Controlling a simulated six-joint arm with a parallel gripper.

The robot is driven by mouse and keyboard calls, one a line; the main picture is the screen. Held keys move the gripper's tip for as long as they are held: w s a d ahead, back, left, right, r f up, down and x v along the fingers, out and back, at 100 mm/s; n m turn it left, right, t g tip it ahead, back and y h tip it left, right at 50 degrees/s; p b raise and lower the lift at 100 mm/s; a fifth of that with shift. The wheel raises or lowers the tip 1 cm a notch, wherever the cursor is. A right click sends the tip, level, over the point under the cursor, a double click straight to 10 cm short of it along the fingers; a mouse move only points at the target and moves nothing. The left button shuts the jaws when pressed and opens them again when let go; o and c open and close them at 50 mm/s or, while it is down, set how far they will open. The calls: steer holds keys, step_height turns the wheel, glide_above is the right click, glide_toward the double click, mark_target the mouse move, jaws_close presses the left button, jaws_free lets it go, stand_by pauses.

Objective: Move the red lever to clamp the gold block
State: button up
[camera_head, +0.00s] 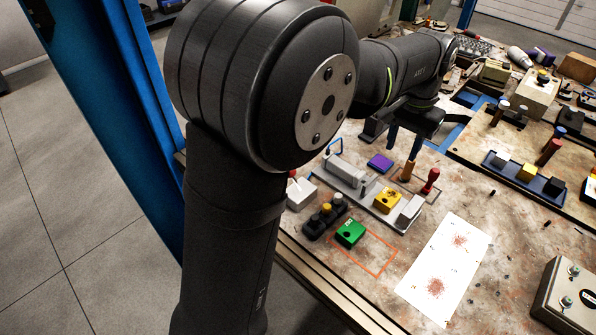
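The gold block (388,201) sits on a grey clamp fixture (349,175), between a long grey body on its left and a light grey jaw block (410,210) on its right. Whether the jaw touches it is too small to tell. A red lever (430,181) with a rounded top stands upright just behind the jaw block. My gripper (402,152) points down above and behind the fixture. Its two dark fingers are apart, with nothing visible between them. It is above and left of the red lever, apart from it.
An orange-brown peg (408,170) stands below my gripper, near a purple block (380,162). A green block (350,233) and a dark knobbed holder (324,215) lie in front. A white box (301,192) is left.

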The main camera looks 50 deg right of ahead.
steer(key=w+a+n, duration=0.1)
steer(key=w, duration=0.2)
steer(key=w+a+f+n+g, duration=0.1)
steer(key=w, duration=0.1)
steer(key=w+a+n+g, duration=0.1)
steer(key=w+a+n, duration=0.1)
steer(key=w, duration=0.1)
steer(key=shift+w+f, duration=0.15)
steer(key=shift+w, duration=0.2)
jaws_close()
steer(key=w+a+f+n+g+h, duration=0.2)
steer(key=w+a+n+g+h, duration=0.5)
steer(key=w+a+n, duration=1.4)
steer(key=s+d+f+m+t+h, duration=0.1)
steer(key=s+d+f, duration=0.3)
steer(key=s, duration=0.4)
steer(key=shift+d+f+m, duration=0.25)
steer(key=shift+d+m, duration=0.15)
steer(key=shift+d, duration=0.1)
